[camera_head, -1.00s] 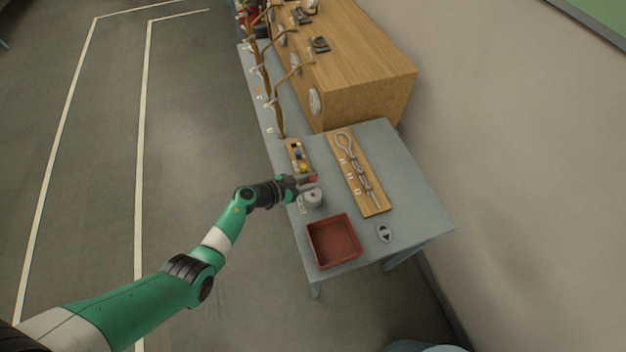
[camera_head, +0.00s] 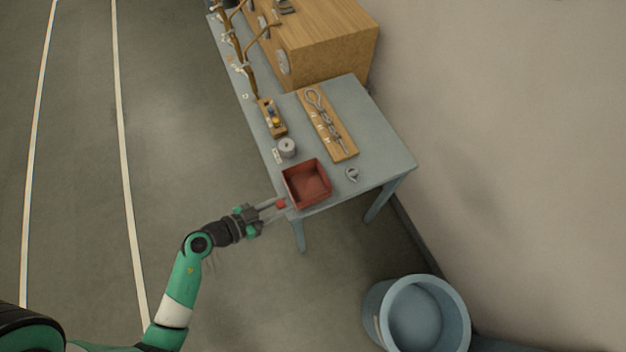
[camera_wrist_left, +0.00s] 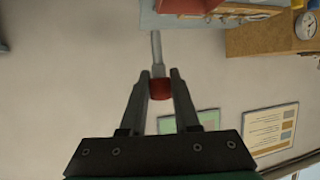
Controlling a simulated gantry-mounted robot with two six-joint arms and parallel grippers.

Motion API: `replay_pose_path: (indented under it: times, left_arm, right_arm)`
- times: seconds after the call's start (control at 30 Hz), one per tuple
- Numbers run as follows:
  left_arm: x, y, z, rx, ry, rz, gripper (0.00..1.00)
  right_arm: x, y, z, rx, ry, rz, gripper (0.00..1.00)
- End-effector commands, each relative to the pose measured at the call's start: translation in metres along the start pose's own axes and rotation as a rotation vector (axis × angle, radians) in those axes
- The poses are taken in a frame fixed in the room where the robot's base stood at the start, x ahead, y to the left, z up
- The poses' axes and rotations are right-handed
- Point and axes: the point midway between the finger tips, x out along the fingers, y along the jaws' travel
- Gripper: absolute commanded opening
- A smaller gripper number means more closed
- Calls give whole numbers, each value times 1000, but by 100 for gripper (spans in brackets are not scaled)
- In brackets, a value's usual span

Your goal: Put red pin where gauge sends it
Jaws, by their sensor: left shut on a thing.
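My left gripper (camera_head: 272,208) is shut on the red pin (camera_head: 281,203), just off the table's front left edge and in front of the red tray (camera_head: 290,188). In the left wrist view the red pin (camera_wrist_left: 161,89) sits between the fingertips, with a grey shaft pointing away. A grey cylindrical block (camera_head: 287,149) stands on the table behind the tray. A small wooden rack (camera_head: 266,113) holds a yellow and a blue pin. A round gauge (camera_wrist_left: 306,25) with a white dial shows in the left wrist view; its reading is too small to tell. My right gripper is not in view.
A wooden board (camera_head: 345,150) with metal tools lies on the blue-grey table (camera_head: 385,150), and a small grey item (camera_head: 352,174) lies near its front. A blue bin (camera_head: 372,300) stands on the floor at right. Tall brown posts with hooks line the far left edge.

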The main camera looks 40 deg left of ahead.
Motion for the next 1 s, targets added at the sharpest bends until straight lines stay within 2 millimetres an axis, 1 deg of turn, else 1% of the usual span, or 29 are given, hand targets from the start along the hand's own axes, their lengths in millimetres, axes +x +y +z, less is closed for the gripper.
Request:
replay_pose_path:
  times: [0.03, 0.13, 0.27, 0.37, 0.6, 0.63, 0.7, 0.83, 1.0]
  left_arm:
    - [-4, 4, 6, -5, -2, -3, 0]
    - [-6, 4, 7, -2, 2, -8, 0]
    - [2, 0, 10, -1, 3, -8, 0]
    - [20, -12, 13, 2, 5, -9, 0]
    - [85, -53, 23, 1, 5, -8, 0]
    - [93, -56, 32, -1, 3, -7, 0]
    - [108, -63, 42, -2, 2, -8, 0]
    - [125, -72, 51, -2, 3, -8, 0]
    - [129, -75, 50, -2, 3, -8, 0]
  right_arm:
    - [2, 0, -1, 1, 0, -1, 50]
    - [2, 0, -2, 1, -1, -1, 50]
    - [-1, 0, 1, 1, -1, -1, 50]
    - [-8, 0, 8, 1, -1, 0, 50]
    - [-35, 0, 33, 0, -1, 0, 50]
    - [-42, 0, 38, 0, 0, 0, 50]
    - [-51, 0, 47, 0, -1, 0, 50]
    - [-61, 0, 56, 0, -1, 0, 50]
    - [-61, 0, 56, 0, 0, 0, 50]
